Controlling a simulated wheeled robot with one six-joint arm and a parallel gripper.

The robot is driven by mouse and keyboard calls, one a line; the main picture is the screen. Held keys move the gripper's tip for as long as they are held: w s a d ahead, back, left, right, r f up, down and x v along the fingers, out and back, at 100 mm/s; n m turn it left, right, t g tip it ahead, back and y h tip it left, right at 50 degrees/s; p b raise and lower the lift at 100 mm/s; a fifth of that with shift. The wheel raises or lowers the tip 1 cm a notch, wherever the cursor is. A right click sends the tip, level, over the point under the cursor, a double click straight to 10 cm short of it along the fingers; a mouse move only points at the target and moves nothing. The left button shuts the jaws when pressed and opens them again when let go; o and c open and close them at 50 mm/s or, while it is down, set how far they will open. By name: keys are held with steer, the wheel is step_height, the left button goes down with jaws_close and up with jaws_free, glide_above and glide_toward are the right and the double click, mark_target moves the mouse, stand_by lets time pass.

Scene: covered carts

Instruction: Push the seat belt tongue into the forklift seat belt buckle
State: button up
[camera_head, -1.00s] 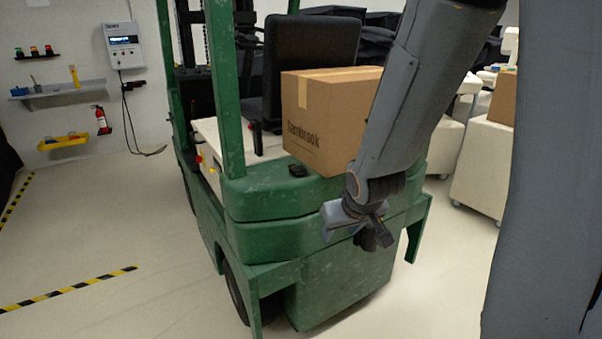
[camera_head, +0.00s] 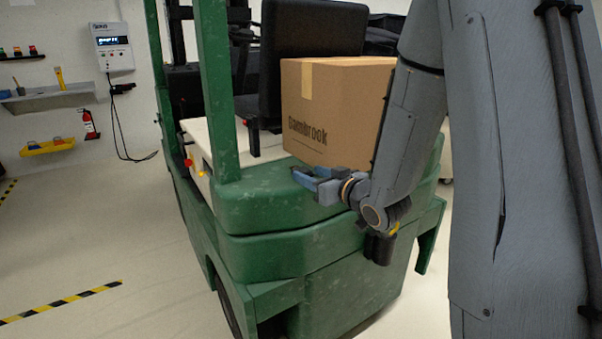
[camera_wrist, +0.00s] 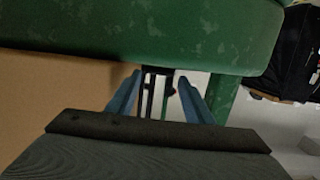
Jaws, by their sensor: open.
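The forklift seat (camera_head: 312,40) is black and stands behind the box. A slim dark upright piece (camera_head: 253,138) stands beside the seat; I cannot tell whether it is the buckle. No seat belt tongue can be made out for certain. My gripper (camera_head: 316,184), with blue-grey fingers, is open over the green rear body, just in front of the box's lower left corner. In the wrist view my two fingers (camera_wrist: 160,96) are apart, and a dark piece (camera_wrist: 157,72) shows between them at the green edge; what it is cannot be told.
A cardboard box (camera_head: 345,115) sits on the green forklift body (camera_head: 290,235), close beside my gripper and forearm. A green post (camera_head: 214,90) rises left of my gripper. A wall shelf, yellow tray (camera_head: 47,147) and charger are at the left. The floor at left is open.

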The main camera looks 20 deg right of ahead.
mark_target(299, 168)
steer(key=p+x, duration=0.1)
steer(key=x, duration=0.4)
steer(key=shift+d, duration=0.1)
steer(key=shift+c, duration=0.2)
steer(key=c, duration=0.9)
steer(key=shift+r, duration=0.1)
